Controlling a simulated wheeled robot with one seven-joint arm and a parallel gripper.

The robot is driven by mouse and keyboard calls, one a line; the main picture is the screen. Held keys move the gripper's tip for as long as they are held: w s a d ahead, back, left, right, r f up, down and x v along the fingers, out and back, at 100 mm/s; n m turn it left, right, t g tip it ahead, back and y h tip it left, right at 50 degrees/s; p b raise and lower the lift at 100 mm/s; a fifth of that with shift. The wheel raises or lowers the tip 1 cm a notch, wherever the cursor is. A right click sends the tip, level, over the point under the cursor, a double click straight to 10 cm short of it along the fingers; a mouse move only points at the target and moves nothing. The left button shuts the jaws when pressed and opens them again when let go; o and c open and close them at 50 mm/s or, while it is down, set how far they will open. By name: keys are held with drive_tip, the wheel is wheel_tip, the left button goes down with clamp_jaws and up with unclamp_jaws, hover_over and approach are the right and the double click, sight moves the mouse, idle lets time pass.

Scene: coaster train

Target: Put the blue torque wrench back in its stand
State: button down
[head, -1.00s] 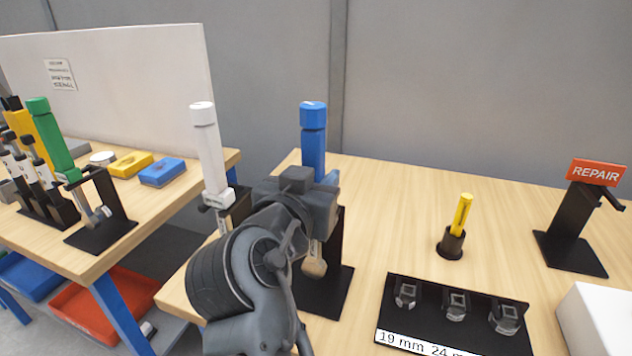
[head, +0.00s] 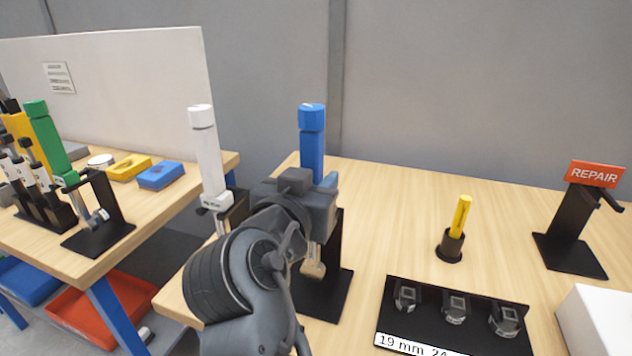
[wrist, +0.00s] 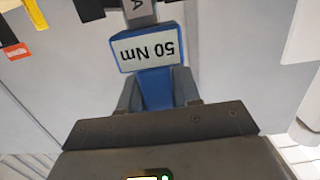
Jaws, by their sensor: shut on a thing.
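The blue torque wrench (head: 312,140) stands upright near the left end of the right-hand bench, its blue handle up. It also shows in the wrist view (wrist: 155,88), with a "50 Nm" label facing the camera. My gripper (head: 325,190) is shut on the wrench just below its handle; the fingers flank the blue body in the wrist view (wrist: 157,95). A black stand (head: 330,285) is directly behind and below my gripper. My arm hides most of the contact between wrench and stand, so I cannot tell whether the wrench is seated.
A white wrench (head: 207,155) stands close on the left. A black socket tray (head: 455,338), a yellow tool in a round holder (head: 452,243), a REPAIR stand (head: 570,235) and a white box (head: 598,318) are to the right. A green wrench (head: 50,145) stands on the left bench.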

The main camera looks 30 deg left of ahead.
drive_tip(key=shift+f+b, duration=0.7)
drive_tip(key=shift+b, duration=0.1)
idle(0.8)
drive_tip(key=c, duration=0.7)
unclamp_jaws()
drive_tip(key=shift+f, duration=0.2)
drive_tip(key=b+v, duration=0.1)
drive_tip(key=v, duration=0.7)
drive_tip(key=shift+r, duration=0.15)
